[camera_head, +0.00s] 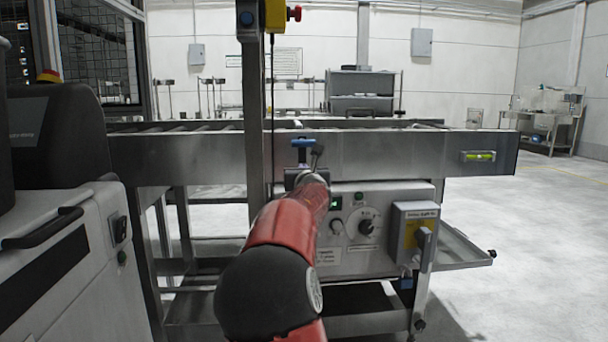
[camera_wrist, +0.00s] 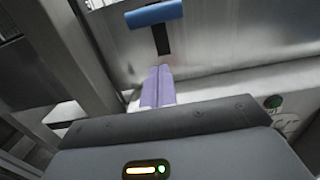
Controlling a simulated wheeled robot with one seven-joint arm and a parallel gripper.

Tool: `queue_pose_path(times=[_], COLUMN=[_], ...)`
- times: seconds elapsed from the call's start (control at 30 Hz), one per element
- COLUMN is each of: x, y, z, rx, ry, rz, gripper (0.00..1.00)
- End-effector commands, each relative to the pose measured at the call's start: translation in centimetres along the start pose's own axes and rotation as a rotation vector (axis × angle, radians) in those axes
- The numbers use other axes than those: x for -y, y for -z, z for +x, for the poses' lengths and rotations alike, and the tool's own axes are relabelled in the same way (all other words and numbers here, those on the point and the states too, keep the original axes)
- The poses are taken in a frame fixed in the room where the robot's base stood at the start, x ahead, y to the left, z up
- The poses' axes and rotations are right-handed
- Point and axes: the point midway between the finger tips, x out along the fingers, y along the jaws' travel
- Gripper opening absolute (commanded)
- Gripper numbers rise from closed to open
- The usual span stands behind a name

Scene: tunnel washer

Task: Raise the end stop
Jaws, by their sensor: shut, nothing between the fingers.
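A blue T-shaped handle (camera_head: 303,143), which I take to be the end stop's, sits on the front face of the steel conveyor beam. In the wrist view its blue bar (camera_wrist: 154,14) lies across the top, above a dark upright strip. My gripper (camera_wrist: 158,68) is shut and empty, with its pale fingers together. The fingertips are just below the dark strip and the blue bar, apart from the bar in the picture. In the head view my arm reaches toward the handle from below, and the fingers are hard to make out.
A control box (camera_head: 375,240) with knobs hangs under the conveyor beam (camera_head: 400,152), with a yellow-and-grey switch (camera_head: 415,232) at its right. A steel post (camera_head: 254,110) stands just left of the handle. A grey machine (camera_head: 70,240) fills the left side. The floor at right is open.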

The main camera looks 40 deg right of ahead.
Motion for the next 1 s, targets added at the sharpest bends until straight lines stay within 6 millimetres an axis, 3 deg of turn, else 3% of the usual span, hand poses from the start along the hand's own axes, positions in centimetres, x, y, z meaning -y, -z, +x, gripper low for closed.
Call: queue_pose_path(times=[0.2,0.4,1.0], x=[-0.2,-0.1,0.0], y=[0.3,0.1,0.0], z=[-4.7,-6.9,-7.6], rx=[0.002,0.002,-0.002], ry=[-0.004,-0.002,0.001], rz=[0.006,0.002,0.000], gripper=[0.00,0.00,0.00])
